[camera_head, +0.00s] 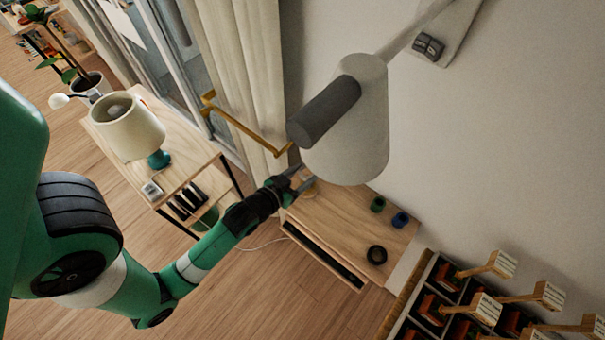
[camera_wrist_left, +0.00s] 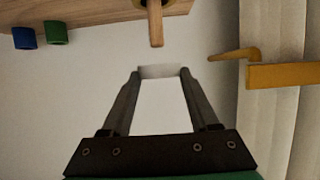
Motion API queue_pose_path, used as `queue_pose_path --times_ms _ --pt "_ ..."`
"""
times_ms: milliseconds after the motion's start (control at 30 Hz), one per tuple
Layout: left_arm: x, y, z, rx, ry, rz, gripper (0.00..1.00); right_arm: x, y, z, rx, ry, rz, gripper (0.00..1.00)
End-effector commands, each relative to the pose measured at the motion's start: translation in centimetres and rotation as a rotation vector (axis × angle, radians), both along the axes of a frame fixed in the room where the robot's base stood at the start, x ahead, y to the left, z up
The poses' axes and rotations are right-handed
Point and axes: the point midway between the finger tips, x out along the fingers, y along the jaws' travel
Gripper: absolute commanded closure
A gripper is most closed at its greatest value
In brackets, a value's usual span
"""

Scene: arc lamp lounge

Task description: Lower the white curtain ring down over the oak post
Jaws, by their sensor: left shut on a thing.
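The white curtain ring (camera_wrist_left: 158,71) is a pale band between the fingertips of my left gripper (camera_wrist_left: 159,73) in the left wrist view. The gripper is shut on it. The oak post (camera_wrist_left: 155,28) stands out from the wooden table top, which lies at the upper edge of that view. The ring is just off the post's free end in the picture, with a small gap showing; its depth alignment I cannot tell. In the head view my left gripper (camera_head: 298,181) is over the table's far left part, partly behind the lamp shade, which hides the ring and post there.
The large pale lamp shade (camera_head: 352,145) hangs before the gripper. A brass-coloured bar (camera_head: 245,130) runs near the curtain (camera_head: 235,65). A rack (camera_head: 435,302) stands lower right.

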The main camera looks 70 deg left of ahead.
Motion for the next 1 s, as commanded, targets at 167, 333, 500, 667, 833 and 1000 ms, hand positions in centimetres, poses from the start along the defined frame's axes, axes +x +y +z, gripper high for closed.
queue_pose_path --times_ms 167,333,500,667,833,1000 --pt "0.0 0.0 -1.5 0.001 -0.001 0.000 0.91 0.0 0.0 -1.6 0.000 0.000 0.000 0.50" --pt "0.0 0.0 -2.7 -0.001 0.002 0.000 0.91 0.0 0.0 -2.3 0.000 0.000 0.000 0.50" --pt "0.0 0.0 -3.7 0.000 0.000 0.000 0.91 0.0 0.0 -3.1 0.000 0.000 0.000 0.50" --pt "0.0 0.0 -4.3 -0.001 0.001 0.000 0.91 0.0 0.0 -3.5 0.000 0.000 0.000 0.50" --pt "0.0 0.0 -4.4 -0.001 0.001 0.000 0.91 0.0 0.0 -3.5 0.000 0.000 0.000 0.50" --pt "0.0 0.0 -4.4 -0.001 0.001 0.000 0.34 0.0 0.0 -3.5 0.000 0.000 0.000 0.50"
